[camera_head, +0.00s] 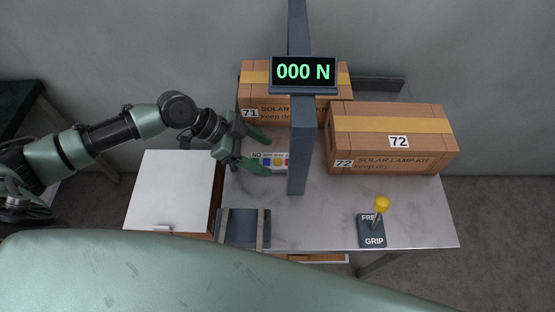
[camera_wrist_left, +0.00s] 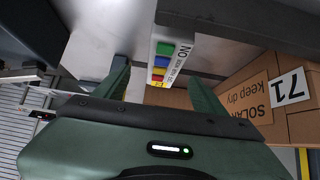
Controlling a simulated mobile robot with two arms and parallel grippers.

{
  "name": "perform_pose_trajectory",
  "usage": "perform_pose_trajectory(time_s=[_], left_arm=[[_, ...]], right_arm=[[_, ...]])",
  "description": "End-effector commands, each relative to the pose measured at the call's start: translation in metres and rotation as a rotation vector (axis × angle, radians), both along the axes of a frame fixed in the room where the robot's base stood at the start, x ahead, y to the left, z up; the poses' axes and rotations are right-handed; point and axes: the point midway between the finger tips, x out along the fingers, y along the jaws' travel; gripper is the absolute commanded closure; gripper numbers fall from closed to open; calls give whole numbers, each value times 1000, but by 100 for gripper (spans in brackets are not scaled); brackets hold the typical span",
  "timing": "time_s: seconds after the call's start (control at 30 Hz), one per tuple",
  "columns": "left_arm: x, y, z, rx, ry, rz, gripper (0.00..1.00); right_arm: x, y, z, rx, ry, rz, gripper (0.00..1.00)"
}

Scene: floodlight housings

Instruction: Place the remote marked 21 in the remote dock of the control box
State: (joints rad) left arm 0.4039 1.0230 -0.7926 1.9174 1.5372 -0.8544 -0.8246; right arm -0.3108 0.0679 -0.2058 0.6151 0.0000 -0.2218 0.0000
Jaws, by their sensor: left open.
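My left gripper (camera_head: 267,156) is open above the back left of the marble table. A white block (camera_head: 256,156) with coloured squares and a label starting "NO" lies at its fingers. In the left wrist view the block (camera_wrist_left: 168,62) shows green, blue, red and yellow squares and sits between the open fingers, with no clear contact. I cannot read a 21 on any thing, so I cannot tell whether this block is the remote. No thing is clearly marked as the control box or its dock. My right gripper is not in view.
A grey post (camera_head: 303,150) with a "000 N" display (camera_head: 303,72) stands beside the gripper. Cartons 71 (camera_head: 254,90) and 72 (camera_head: 375,140) stand behind. A yellow-knobbed lever (camera_head: 381,204), a dark cradle (camera_head: 243,227) and a white-topped box (camera_head: 172,185) are nearer. The table's front middle is clear.

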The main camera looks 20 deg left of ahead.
Motion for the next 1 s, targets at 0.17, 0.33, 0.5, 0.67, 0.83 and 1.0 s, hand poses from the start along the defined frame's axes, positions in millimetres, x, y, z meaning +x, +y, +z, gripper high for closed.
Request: perform_pose_trajectory(time_s=[0.17,0.33,0.5,0.67,0.83,1.0], left_arm=[[11,-19,-16,-4,1,-1,29],[14,-29,-30,-2,1,0,29],[14,-30,-32,-1,0,0,29],[14,-30,-31,-1,0,0,54],[14,-30,-31,-1,0,-1,99],[14,-30,-31,-2,-1,0,100]], right_arm=[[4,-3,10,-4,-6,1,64],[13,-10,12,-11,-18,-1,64],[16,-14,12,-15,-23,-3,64],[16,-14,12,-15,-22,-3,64],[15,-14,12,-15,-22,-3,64],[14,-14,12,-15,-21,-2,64]])
